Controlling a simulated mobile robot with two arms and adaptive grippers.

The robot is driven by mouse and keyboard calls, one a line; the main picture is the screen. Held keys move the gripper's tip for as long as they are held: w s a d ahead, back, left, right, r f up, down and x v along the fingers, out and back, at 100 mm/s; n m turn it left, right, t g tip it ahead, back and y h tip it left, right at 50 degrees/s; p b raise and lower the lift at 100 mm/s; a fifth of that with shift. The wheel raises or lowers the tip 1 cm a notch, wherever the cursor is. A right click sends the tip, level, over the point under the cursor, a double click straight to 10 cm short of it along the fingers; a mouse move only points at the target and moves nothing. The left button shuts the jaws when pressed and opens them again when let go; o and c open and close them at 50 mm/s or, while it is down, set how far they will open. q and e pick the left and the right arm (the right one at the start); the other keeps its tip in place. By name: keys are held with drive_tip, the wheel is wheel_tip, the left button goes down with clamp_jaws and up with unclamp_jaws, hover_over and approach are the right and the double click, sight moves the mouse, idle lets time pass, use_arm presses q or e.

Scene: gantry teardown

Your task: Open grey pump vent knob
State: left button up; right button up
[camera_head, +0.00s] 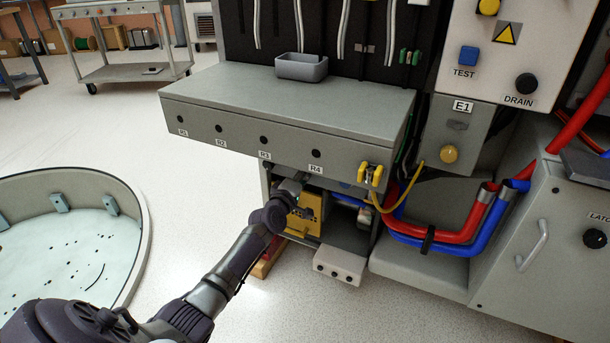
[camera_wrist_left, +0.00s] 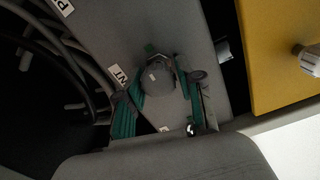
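My left arm reaches into the opening under the grey bench (camera_head: 290,110) in the head view. Its gripper (camera_head: 290,188) is mostly hidden there by the bench edge and my wrist. In the left wrist view, a round grey knob (camera_wrist_left: 154,78) with a small white mark sits on a grey panel beside a partly covered label ending in "NT" (camera_wrist_left: 118,76). My left gripper's (camera_wrist_left: 160,80) two teal-padded fingers straddle this knob, one on each side. I cannot tell whether both pads touch it. My right gripper is in neither view.
A yellow block (camera_wrist_left: 280,50) with a ribbed whitish knob (camera_wrist_left: 308,60) stands close on the right in the wrist view. Dark hoses (camera_wrist_left: 60,70) lie on the left. In the head view, red hoses (camera_head: 450,237) and blue hoses run right of the opening. The floor in front is clear.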

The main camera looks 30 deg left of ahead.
use_arm(q)
drive_tip(key=shift+o, duration=1.2)
drive_tip(key=shift+s+d+f, duration=0.1)
drive_tip(key=shift+s+d, duration=0.05)
drive_tip(key=shift+s, duration=0.2)
drive_tip(key=s+d, duration=0.1)
drive_tip(key=s, duration=1)
drive_tip(key=shift+d, duration=0.15)
drive_tip(key=shift+s, duration=0.1)
